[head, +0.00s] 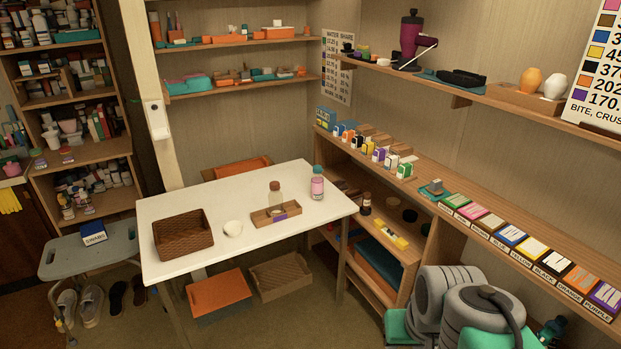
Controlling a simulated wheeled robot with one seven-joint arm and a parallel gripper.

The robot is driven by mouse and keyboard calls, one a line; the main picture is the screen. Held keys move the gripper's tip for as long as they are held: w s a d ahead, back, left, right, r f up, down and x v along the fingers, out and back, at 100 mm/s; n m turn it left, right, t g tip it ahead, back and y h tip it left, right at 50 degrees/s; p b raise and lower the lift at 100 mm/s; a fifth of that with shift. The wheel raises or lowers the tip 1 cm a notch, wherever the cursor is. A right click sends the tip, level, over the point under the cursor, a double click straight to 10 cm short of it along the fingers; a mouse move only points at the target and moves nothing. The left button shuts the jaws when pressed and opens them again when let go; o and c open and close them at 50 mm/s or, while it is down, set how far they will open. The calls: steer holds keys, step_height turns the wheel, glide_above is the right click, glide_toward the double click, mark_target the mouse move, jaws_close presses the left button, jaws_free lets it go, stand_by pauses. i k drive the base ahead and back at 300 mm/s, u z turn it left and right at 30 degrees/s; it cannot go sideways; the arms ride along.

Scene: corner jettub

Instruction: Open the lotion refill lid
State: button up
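A pink bottle (317,188) with a pale label stands upright near the far right corner of the white table. A teal lid (318,169) sits on its top. A clear bottle (275,197) with a brownish top stands to its left, at a small wooden tray (288,214) with a purple label. Which of these two is the lotion refill cannot be read from here. The pink bottle's lid looks seated; its hinge or catch is too small to make out. My gripper does not show; only grey and green rounded parts, seemingly my arm, show at the bottom right, apart from the table.
A long wooden shelf unit (440,225) with small boxes runs along the right wall. An orange-topped box (218,291) and a crate (281,278) lie under the table.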

mark_target(276, 184)
steer(key=u, duration=0.1)
steer(key=i, duration=0.9)
steer(key=u, duration=1)
steer(key=i, duration=0.5)
steer(key=u, duration=0.55)
